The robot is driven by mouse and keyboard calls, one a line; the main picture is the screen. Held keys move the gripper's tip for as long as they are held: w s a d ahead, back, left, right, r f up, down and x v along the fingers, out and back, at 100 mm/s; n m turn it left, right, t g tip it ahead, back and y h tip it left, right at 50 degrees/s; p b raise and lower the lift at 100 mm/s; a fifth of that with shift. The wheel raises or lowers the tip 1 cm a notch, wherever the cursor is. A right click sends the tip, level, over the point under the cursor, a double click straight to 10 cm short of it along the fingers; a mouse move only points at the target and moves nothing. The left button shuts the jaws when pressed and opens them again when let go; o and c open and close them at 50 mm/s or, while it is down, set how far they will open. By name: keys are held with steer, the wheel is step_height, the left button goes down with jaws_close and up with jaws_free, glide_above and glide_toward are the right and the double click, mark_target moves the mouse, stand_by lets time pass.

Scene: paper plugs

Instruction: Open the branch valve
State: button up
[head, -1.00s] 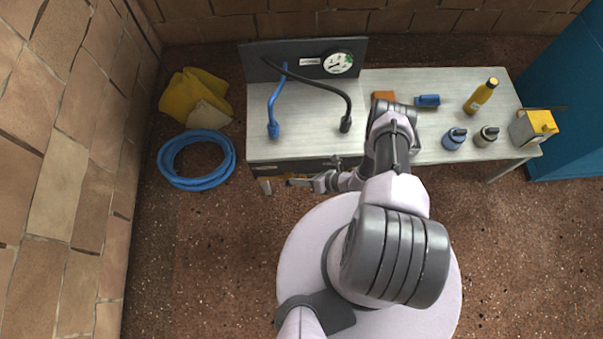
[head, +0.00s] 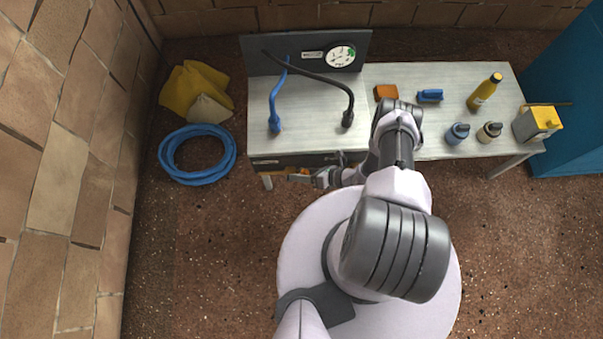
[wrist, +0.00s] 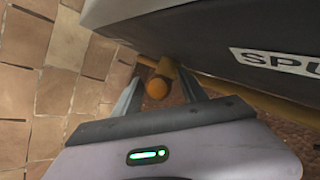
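In the wrist view, a yellow-orange pipe fitting with a rounded end (wrist: 157,87), which looks like the branch valve, sits below the bench's dark front panel (wrist: 230,40). My gripper (wrist: 158,78) is open, with one finger on each side of this fitting. A gap shows beside the rounded end, and I cannot tell whether either finger touches it. In the head view my gripper (head: 299,175) is low at the bench's front left edge. The valve's handle position cannot be made out.
The grey bench (head: 310,115) carries a blue hose, a black hose (head: 335,83) and a round gauge (head: 340,56). A coiled blue hose (head: 168,166) lies on the floor at left.

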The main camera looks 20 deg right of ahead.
steer(key=shift+d+r, duration=0.1)
steer(key=p+v, duration=0.5)
steer(key=v, duration=1.2)
